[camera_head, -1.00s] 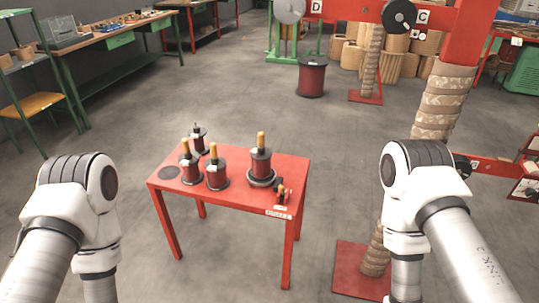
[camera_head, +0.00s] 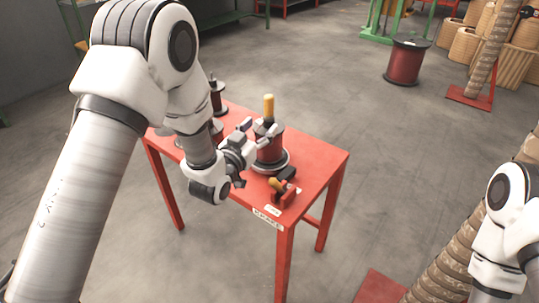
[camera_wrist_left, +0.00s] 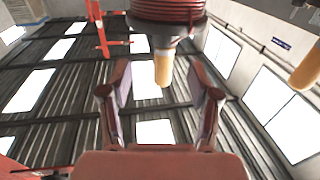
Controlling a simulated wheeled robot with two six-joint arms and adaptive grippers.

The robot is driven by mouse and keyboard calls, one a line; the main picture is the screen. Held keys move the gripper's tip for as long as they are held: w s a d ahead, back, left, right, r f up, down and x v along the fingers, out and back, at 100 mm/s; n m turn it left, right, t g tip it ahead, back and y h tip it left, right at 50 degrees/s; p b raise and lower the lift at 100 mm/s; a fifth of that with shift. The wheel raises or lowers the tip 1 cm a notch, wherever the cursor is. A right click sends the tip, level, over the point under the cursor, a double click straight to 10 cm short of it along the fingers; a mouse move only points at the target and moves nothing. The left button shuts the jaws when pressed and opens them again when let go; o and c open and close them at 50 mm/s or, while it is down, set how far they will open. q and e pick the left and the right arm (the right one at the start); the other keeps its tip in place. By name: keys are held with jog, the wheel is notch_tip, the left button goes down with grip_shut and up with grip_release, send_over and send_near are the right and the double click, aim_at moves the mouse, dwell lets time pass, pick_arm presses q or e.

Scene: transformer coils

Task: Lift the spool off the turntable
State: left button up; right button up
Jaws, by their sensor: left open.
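The dark red spool (camera_head: 270,150) stands upright on the round grey turntable (camera_head: 284,164) on the red table, with a yellow handle (camera_head: 268,108) on top. My left gripper (camera_head: 258,130) is open at the near left side of the spool, at the height of the handle's base. In the left wrist view, which looks upside down, the spool (camera_wrist_left: 168,10) is at the top. Its handle (camera_wrist_left: 162,68) lies between the open fingers (camera_wrist_left: 160,78), apart from both. My right gripper is out of view; only my right arm shows at the right edge.
Other spools (camera_head: 217,97) stand at the table's left, partly hidden by my left arm. A small red device with a yellow handle (camera_head: 280,187) sits at the red table's (camera_head: 318,160) near edge, above a BRAKE label (camera_head: 267,217). A large drum (camera_head: 406,62) stands on the floor behind.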

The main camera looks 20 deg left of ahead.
aim_at(268, 118)
pick_arm(q)
jog(key=w, duration=0.4)
jog(key=w+f, duration=0.1)
jog(key=w, duration=0.2)
jog(key=shift+d+b, duration=0.3)
jog(key=shift+b, duration=0.05)
jog(key=shift+s, duration=0.1)
grip_shut()
